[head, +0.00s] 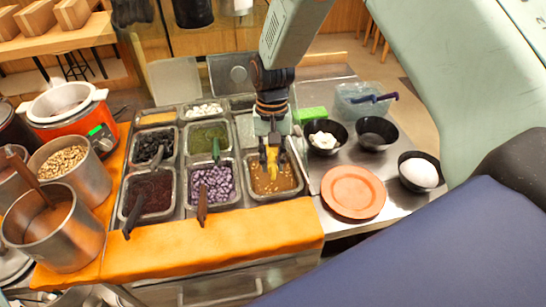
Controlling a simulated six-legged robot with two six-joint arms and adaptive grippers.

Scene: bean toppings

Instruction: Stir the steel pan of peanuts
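The steel pan of peanuts (289,184) is the front right pan of the counter's pan grid in the head view. Its contents are amber-brown with paler bits. My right gripper (271,157) comes down from above over this pan. Its fingers are on either side of a yellow utensil handle (272,160) and appear closed on it. The handle stands roughly upright, and its lower end goes down into the peanuts, where the tip is hidden. My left gripper is not in view.
Beside it is a pan of purple beans (213,183), with other filled pans around. Steel pots (58,232) and an orange cooker (68,112) stand left. An orange plate (353,191) and black bowls (377,133) are right. An orange cloth-like strip (215,243) lies in front.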

